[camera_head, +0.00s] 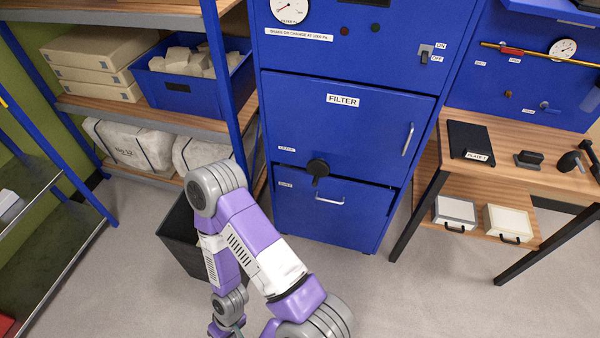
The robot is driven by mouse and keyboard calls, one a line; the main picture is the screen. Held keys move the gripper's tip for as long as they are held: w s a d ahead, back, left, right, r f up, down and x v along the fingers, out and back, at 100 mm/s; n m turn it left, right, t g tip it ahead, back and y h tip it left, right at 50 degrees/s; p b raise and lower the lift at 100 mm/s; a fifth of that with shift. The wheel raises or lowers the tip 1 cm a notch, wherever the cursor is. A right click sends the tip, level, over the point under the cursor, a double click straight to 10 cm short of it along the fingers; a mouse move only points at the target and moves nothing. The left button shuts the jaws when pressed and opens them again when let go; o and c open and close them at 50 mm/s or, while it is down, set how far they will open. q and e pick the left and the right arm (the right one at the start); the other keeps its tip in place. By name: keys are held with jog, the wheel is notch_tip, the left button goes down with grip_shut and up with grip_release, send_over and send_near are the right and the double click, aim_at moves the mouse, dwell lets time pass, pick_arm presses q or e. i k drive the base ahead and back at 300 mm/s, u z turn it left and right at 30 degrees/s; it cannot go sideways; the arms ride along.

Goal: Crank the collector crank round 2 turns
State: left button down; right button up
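The collector crank (317,168) is a small black round hub with a short dark arm pointing down. It sits on the front of the blue collector cabinet (375,125), near the seam between the filter door (345,105) and the drawer (330,215) below. Nothing touches it. One of my purple and grey arms rises from the bottom of the view, bends left of the crank and runs back down to the bottom edge. Its wrist is cut off there, so I see no gripper fingers. My other arm does not show.
A dark open bin (178,240) stands on the floor left of the cabinet, partly behind my arm. A shelf (150,103) with boxes and a blue crate (180,95) is at the left. A wooden bench (540,180) is at the right. Floor before the cabinet's right side is clear.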

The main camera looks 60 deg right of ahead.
aim_at(318, 168)
jog(key=z, duration=1)
jog(key=i, duration=1.05)
jog(key=z, duration=1.1)
